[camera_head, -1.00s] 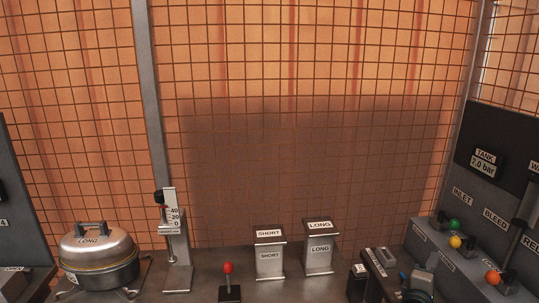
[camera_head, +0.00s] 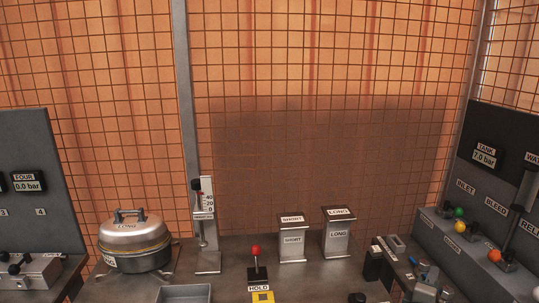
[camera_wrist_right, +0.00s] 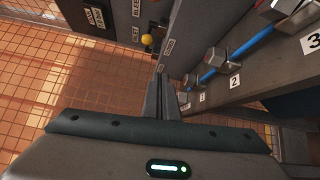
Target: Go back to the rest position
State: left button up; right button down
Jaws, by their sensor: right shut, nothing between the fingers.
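My right gripper (camera_wrist_right: 164,84) shows in the right wrist view with its two dark fingers pressed together and nothing between them. My left gripper is in neither view.
A red-knobbed lever (camera_head: 256,263), SHORT and LONG blocks (camera_head: 292,248), and a valve panel (camera_head: 459,243) lie rightward.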

jog(key=s+a+f+m+g+y, duration=0.3)
jog(key=s+a+f, duration=0.2)
jog(key=s+f, duration=0.4)
jog(key=s+a+f+m+g+y, duration=0.25)
jog(key=s+a+f, duration=0.25)
jog(key=s+f, duration=0.45)
jog(key=s+a+f+m+g+y, duration=0.2)
jog(key=s+a+y, duration=0.1)
jog(key=s+a, duration=0.55)
jog(key=s+a+f+m+g+y, duration=0.25)
jog(key=s+a, duration=0.25)
jog(key=s, duration=0.7)
jog(key=w+a+f+n+t+y, duration=0.1)
jog(key=w+f, duration=0.1)
jog(key=f, duration=0.8)
jog(key=w+a+f, duration=0.1)
jog(key=w+f, duration=0.1)
jog(key=f, duration=0.9)
jog(key=s+f, duration=0.3)
jog(key=f, duration=0.6)
jog(key=s+a+f+t+y, duration=0.1)
jog(key=s+f, duration=0.3)
jog(key=f, duration=0.5)
jog(key=shift+a+n, duration=0.15)
jog(key=shift+n, duration=0.15)
